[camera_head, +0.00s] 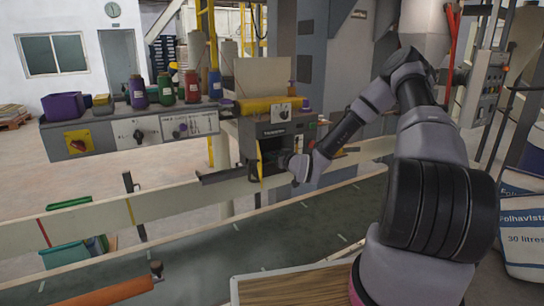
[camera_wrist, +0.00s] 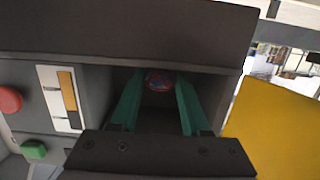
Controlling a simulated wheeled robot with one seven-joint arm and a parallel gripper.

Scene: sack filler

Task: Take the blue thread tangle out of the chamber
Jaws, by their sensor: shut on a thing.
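The chamber (camera_head: 267,168) is a dark opening in the front of the grey machine in the head view, and its dark interior fills the middle of the wrist view. My gripper (camera_wrist: 160,88) reaches into it with two green fingers. The thread tangle (camera_wrist: 159,79) is a small round bundle of blue and reddish tones, held between the fingertips deep inside. Most of the tangle is in shadow. In the head view my wrist covers part of the opening, and the tangle is hidden there.
A yellow panel (camera_wrist: 275,130) stands right of the opening. A red button (camera_wrist: 9,99) and a green button (camera_wrist: 34,150) are on the left. Thread spools (camera_head: 165,88) stand on the control ledge. A conveyor belt (camera_head: 200,255) runs in front.

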